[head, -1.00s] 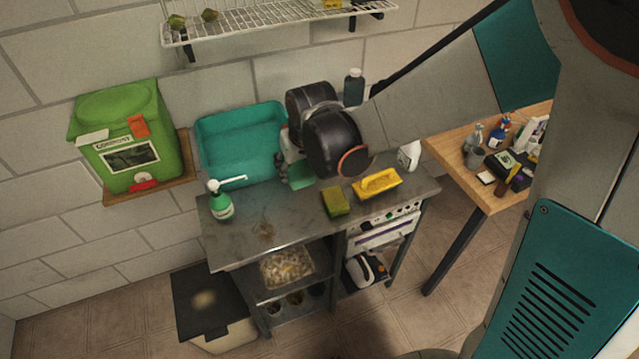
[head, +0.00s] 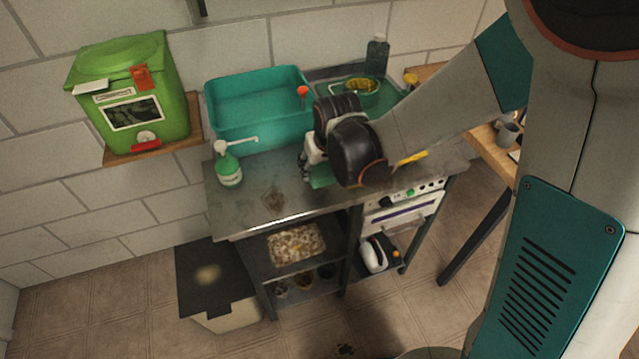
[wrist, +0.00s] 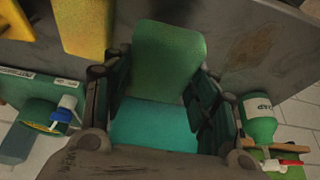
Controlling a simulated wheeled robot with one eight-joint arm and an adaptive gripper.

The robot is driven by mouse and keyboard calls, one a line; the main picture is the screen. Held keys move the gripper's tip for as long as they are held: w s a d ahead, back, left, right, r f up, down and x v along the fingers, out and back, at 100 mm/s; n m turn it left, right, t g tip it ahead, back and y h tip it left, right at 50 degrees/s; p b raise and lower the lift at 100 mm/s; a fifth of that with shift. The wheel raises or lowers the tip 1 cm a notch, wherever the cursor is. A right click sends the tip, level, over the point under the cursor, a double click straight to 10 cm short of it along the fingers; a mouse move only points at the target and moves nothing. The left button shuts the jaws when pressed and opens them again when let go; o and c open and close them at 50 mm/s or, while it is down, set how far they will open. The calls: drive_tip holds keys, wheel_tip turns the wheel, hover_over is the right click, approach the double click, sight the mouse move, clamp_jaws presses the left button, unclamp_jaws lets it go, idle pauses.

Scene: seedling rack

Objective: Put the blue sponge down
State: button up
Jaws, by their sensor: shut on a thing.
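The sponge (wrist: 153,122) is in my gripper (wrist: 158,95); in the wrist view it shows a teal part close to me and a green part beyond. The fingers are closed on its two sides. In the head view my gripper (head: 308,160) hangs low over the grey metal counter (head: 262,168), and a small part of the sponge (head: 321,176) shows beneath it. My wrist hides the rest. I cannot tell whether the sponge touches the counter.
A green pump bottle (head: 229,167) stands to the left on the counter. A teal basin (head: 258,106) is behind. A yellow thing (wrist: 84,24) lies beside the held sponge in the wrist view. A bowl (head: 361,92) sits at the back right.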

drive_tip(key=shift+f+b, duration=1.55)
drive_tip(key=shift+f, duration=0.8)
drive_tip(key=shift+f, duration=0.2)
drive_tip(key=o, duration=0.8)
drive_tip(key=shift+r, duration=0.1)
drive_tip(key=shift+c, duration=0.2)
drive_tip(key=shift+s+r, duration=0.1)
drive_tip(key=shift+r, duration=0.25)
drive_tip(key=p+v, duration=0.8)
drive_tip(key=v, duration=0.3)
drive_tip(key=shift+s+r, duration=0.2)
drive_tip(key=shift+r, duration=0.05)
